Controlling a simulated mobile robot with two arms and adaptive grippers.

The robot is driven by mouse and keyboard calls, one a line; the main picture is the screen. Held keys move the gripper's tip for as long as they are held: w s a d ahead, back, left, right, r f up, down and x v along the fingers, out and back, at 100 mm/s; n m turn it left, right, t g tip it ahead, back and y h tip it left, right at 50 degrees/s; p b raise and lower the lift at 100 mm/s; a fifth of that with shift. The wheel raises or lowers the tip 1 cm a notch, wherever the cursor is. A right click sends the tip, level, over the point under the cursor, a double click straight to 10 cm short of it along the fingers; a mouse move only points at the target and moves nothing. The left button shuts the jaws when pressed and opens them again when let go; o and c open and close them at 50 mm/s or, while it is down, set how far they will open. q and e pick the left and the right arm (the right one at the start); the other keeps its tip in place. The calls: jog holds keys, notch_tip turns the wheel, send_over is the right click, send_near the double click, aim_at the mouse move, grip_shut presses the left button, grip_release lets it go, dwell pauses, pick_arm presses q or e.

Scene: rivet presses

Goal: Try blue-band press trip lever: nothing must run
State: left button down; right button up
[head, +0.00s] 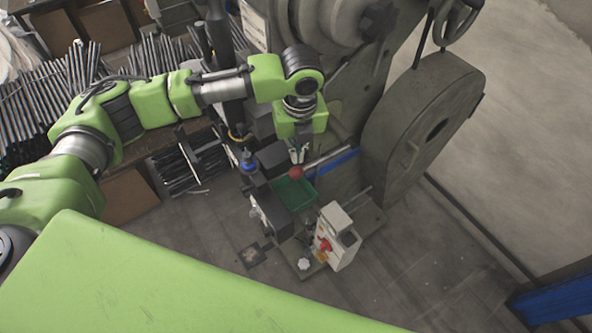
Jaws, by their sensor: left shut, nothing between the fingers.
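A large grey press with a rounded side guard (425,125) stands right of centre. A blue strip (343,160) shows low on it. A metal lever (327,158) runs out from the press to a red ball knob (296,173). My left gripper (298,156) points down just above the red knob, with its fingers shut and nothing in them. Whether the fingertips touch the knob or lever, I cannot tell. My right gripper is not in view.
A green tray (298,196) lies below the knob. A beige control box (340,236) with a red-and-yellow switch (324,246) stands in front. Rods (25,110) fill racks behind.

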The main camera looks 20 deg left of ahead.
aim_at(297, 172)
pick_arm(q)
jog(key=shift+f, duration=0.2)
jog(key=shift+f, duration=0.55)
jog(key=f, duration=0.1)
jog(key=f+b, duration=0.1)
jog(key=f, duration=0.1)
jog(key=f+b, duration=0.1)
jog(key=shift+w+a+f, duration=0.1)
jog(key=shift+w+f, duration=0.15)
jog(key=shift+f, duration=0.05)
jog(key=shift+f+b, duration=0.55)
jog(key=shift+b, duration=0.15)
jog(key=shift+r, duration=0.1)
